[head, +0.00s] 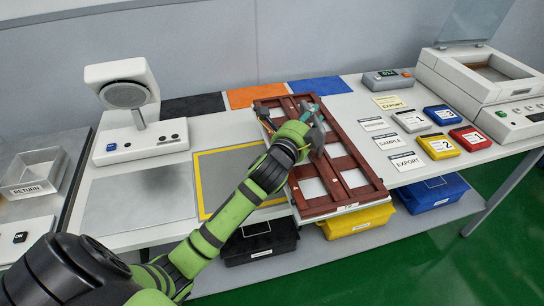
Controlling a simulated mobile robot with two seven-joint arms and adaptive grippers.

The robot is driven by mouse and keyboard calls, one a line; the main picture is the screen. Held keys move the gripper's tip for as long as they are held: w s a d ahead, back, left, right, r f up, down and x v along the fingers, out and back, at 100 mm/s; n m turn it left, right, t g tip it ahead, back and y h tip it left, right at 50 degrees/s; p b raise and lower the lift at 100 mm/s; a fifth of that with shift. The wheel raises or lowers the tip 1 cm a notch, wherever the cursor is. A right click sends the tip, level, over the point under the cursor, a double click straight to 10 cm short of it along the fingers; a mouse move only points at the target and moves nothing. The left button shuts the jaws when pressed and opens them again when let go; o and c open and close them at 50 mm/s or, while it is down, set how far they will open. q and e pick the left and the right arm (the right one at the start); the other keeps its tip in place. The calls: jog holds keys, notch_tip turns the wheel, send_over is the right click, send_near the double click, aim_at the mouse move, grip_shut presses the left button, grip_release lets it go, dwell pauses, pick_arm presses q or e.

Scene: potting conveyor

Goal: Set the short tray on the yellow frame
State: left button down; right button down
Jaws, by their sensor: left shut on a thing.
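A reddish-brown tray (358,155) with dividers and open cells lies lengthwise over the middle of the bench, its near end reaching the front edge. It is the only such tray in view, and I take it for the short tray. My left gripper (314,128) is over its upper middle, shut on it around a divider; the fingertips are partly hidden. A small teal part (307,112) shows at the fingers. I cannot tell whether the tray touches the bench. The yellow frame (199,187), a square outline around a grey area, is just left of the tray, partly behind my left arm.
A white device (130,105) stands at the left. Black, orange (254,96) and blue mats lie at the back. Labels and blue, yellow and red boxes (470,138) are at the right, beside a large machine (490,90). Black, yellow (355,220) and blue bins are below.

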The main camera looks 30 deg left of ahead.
aim_at(271, 134)
pick_arm(q)
jog(key=s+a+f, duration=0.1)
jog(key=a+f, duration=0.1)
jog(key=a, duration=0.1)
jog(key=s+a+f+p, duration=0.1)
jog(key=a, duration=0.2)
jog(key=s+a+f, duration=0.2)
jog(key=a, duration=0.1)
jog(key=shift+f+p, duration=0.3)
jog(key=shift+f, duration=0.05)
notch_tip(271, 134, down, 4)
jog(key=shift+r, duration=0.1)
jog(key=shift+s+f, duration=0.1)
jog(key=shift+f, duration=0.1)
jog(key=c, duration=1.1)
grip_release()
jog(key=shift+f, duration=0.15)
